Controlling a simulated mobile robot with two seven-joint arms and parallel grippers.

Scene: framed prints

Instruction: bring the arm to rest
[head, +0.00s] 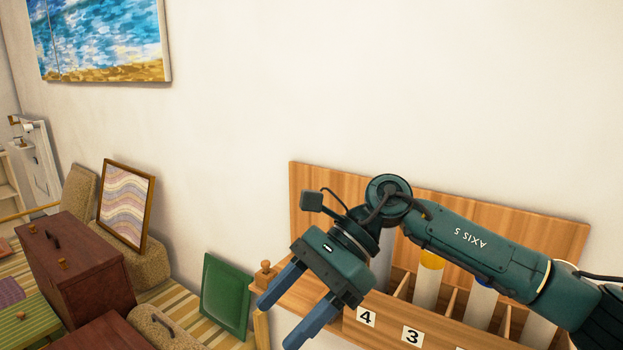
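My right arm (480,250) comes in from the right edge in the head view, in dark teal with "AXIS 5" on a link. Its gripper (276,324) points down and to the left. The two blue fingers are spread apart with nothing between them, so it is open and empty. It is in front of the left end of a wooden rack (540,228) and hides part of it. My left gripper is not in view.
The rack has numbered compartments with tubes, one yellow-topped (428,280). A green panel (226,297) leans on the wall left of the gripper. A wavy-patterned framed print (125,205), brown cases (75,270) and a seascape picture (100,40) are farther left.

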